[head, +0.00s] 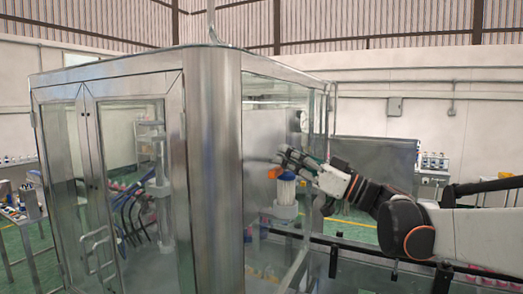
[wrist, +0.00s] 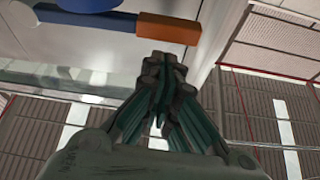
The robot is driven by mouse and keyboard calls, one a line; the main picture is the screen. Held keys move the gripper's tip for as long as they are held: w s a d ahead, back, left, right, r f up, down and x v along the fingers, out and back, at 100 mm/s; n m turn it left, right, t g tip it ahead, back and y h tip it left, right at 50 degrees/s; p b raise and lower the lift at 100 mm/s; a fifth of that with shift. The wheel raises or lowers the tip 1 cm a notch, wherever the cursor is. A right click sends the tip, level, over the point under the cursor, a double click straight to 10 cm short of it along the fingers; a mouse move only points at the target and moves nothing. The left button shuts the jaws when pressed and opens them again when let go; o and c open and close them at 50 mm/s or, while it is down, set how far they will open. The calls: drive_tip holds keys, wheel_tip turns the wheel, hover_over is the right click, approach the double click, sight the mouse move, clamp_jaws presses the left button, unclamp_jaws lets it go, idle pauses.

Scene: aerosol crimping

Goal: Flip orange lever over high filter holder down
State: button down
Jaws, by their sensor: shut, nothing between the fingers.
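The orange lever (wrist: 168,33) shows in the wrist view as a short orange block on the end of a blue bar (wrist: 90,21). In the head view a small orange piece (head: 274,173) sits at the upper left of a clear, white-ribbed filter holder (head: 286,191). My gripper (head: 284,156) is just above the holder's top, reaching in from the right. In the wrist view my gripper (wrist: 164,66) has its fingers together and empty, close to the orange block. I cannot tell whether they touch. The lever's pivot is hidden.
A steel-framed glass cabinet (head: 212,150) fills the left and middle, with a thick post left of the holder. Dark rails (head: 345,245) run below my arm. A grey panel (head: 375,165) and a bench with small bottles (head: 433,160) stand behind at right.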

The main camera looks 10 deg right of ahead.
drive_tip(key=r+v, duration=0.2)
drive_tip(key=v, duration=0.7)
drive_tip(key=shift+s+d, duration=0.3)
drive_tip(key=shift+d, duration=0.2)
drive_tip(key=shift+f+b, duration=0.1)
drive_tip(key=shift+b, duration=0.2)
